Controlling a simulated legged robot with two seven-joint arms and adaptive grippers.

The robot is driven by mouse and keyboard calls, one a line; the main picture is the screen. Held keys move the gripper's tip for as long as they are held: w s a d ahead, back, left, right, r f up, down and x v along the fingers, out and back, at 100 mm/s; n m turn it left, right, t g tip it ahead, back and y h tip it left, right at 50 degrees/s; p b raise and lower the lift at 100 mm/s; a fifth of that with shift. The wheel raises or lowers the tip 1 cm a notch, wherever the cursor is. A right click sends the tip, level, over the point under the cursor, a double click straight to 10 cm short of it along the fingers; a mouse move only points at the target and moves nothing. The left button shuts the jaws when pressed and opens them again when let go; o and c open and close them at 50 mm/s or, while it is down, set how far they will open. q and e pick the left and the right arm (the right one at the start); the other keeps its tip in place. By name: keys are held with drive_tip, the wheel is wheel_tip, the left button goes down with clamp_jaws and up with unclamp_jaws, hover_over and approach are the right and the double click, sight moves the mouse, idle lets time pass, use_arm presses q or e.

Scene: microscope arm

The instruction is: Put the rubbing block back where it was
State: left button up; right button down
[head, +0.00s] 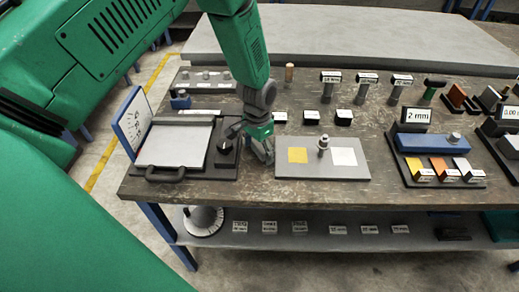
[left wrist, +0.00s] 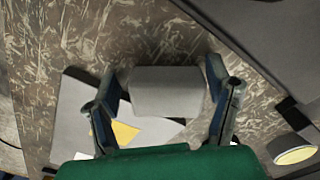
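My left gripper (head: 262,150) is low over the table, between the framed device on the left and the grey plate (head: 320,172) with a yellow and a white square. In the left wrist view, a plain grey block (left wrist: 168,92), which looks like the rubbing block, sits between the two fingers of my left gripper (left wrist: 166,95). The block hides part of the plate in that view. In the head view the gripper hides the block. My right gripper is not in view.
The framed device (head: 178,145) with a dark knob (head: 224,146) stands close left of the gripper. A small metal peg (head: 323,146) stands upright on the plate. Small labelled blocks (head: 312,117) are behind it. A blue bar (head: 432,142) lies on a dark tray at right.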

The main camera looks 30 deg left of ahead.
sight(258, 147)
use_arm(q)
drive_tip(key=shift+a+f, duration=0.15)
drive_tip(key=shift+a, duration=0.5)
drive_tip(key=shift+w+d+r, duration=0.1)
drive_tip(key=shift+d+r, duration=0.05)
drive_tip(key=shift+r, duration=0.1)
drive_tip(key=r, duration=0.4)
drive_tip(key=d+r, duration=0.1)
drive_tip(key=r, duration=0.1)
drive_tip(key=shift+r, duration=0.35)
drive_tip(key=r, duration=0.2)
drive_tip(key=a+r, duration=0.1)
drive_tip(key=shift+r, duration=0.9)
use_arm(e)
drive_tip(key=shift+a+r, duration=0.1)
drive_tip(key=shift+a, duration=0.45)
use_arm(q)
drive_tip(key=shift+d, duration=0.3)
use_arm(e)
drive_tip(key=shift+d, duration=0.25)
